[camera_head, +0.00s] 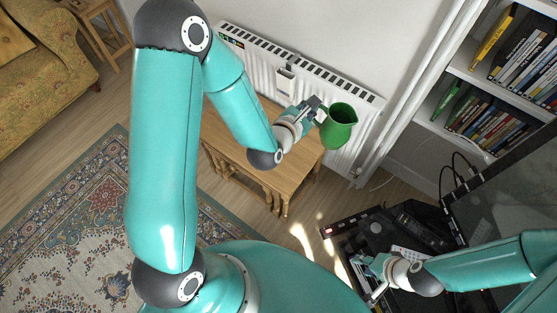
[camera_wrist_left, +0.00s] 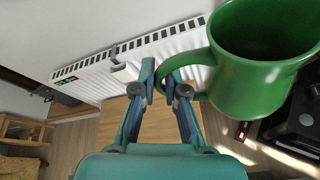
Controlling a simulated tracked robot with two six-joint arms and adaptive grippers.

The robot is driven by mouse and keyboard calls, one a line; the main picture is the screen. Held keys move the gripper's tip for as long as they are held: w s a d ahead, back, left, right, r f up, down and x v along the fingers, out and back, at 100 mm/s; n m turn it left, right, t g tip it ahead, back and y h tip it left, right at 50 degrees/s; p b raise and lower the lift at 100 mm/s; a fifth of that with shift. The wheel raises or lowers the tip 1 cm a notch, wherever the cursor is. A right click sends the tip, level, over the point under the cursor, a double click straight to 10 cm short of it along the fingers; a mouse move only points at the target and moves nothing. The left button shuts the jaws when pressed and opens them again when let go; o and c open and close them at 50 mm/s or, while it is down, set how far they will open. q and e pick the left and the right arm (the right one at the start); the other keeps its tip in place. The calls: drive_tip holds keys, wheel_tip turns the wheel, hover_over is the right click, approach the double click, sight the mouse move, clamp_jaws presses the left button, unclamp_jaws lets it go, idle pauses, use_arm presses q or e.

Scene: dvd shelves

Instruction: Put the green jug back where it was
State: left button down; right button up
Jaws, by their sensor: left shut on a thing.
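The green jug (camera_head: 338,133) is in the air beside the right end of the wooden table, in front of the radiator. In the left wrist view the jug (camera_wrist_left: 262,85) fills the upper right, with its open mouth facing up and its handle toward the fingers. My left gripper (camera_head: 317,111) is shut on the jug's handle; its fingers also show in the left wrist view (camera_wrist_left: 168,84). My right gripper (camera_head: 368,279) is open and empty, low at the right above the black equipment.
The wooden table (camera_head: 240,140) has a bare top where it shows, partly behind my left arm. A white radiator (camera_head: 300,85) lines the wall behind it. Shelves (camera_head: 470,78) with DVD cases stand at the right. Black equipment (camera_head: 375,228) sits low at the right.

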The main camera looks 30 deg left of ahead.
use_arm(q)
drive_tip(key=w+a+f+n+y+b, duration=0.2)
drive_tip(key=a+f+n+y+b, duration=0.25)
drive_tip(key=a+f+b, duration=2.6)
drive_tip(key=shift+m, duration=0.25)
drive_tip(key=d+f+b, duration=1)
drive_tip(key=b, duration=0.6)
drive_tip(key=shift+s, duration=0.1)
drive_tip(key=c, duration=1.2)
unclamp_jaws()
drive_tip(key=shift+y, duration=0.25)
drive_tip(key=shift+s+d+r, duration=0.1)
